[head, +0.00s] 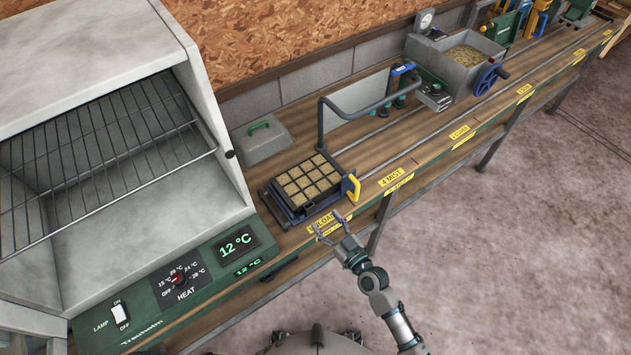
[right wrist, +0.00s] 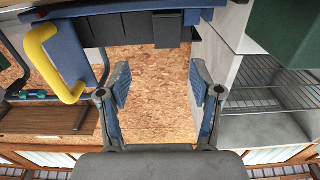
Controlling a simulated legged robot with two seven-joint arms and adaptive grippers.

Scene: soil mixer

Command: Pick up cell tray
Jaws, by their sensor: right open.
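The cell tray (head: 309,181) is a dark grid of several soil-filled cells. It sits level in a blue carriage on the bench, with a yellow handle (head: 351,187) at its right side. My right gripper (head: 330,226) is open and empty, just off the bench's front edge, below and in front of the tray. In the right wrist view, the spread fingers (right wrist: 160,88) have nothing between them. The blue carriage (right wrist: 120,27) and the yellow handle (right wrist: 48,63) show ahead and above them, apart from the fingers. My left gripper is in neither view.
A heated cabinet with a wire rack (head: 80,155) stands open at the left. A grey lid with a green handle (head: 262,138) lies behind the tray. A bent grey bar (head: 365,110) rises beside it. A soil bin (head: 465,60) stands farther right. Floor in front is clear.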

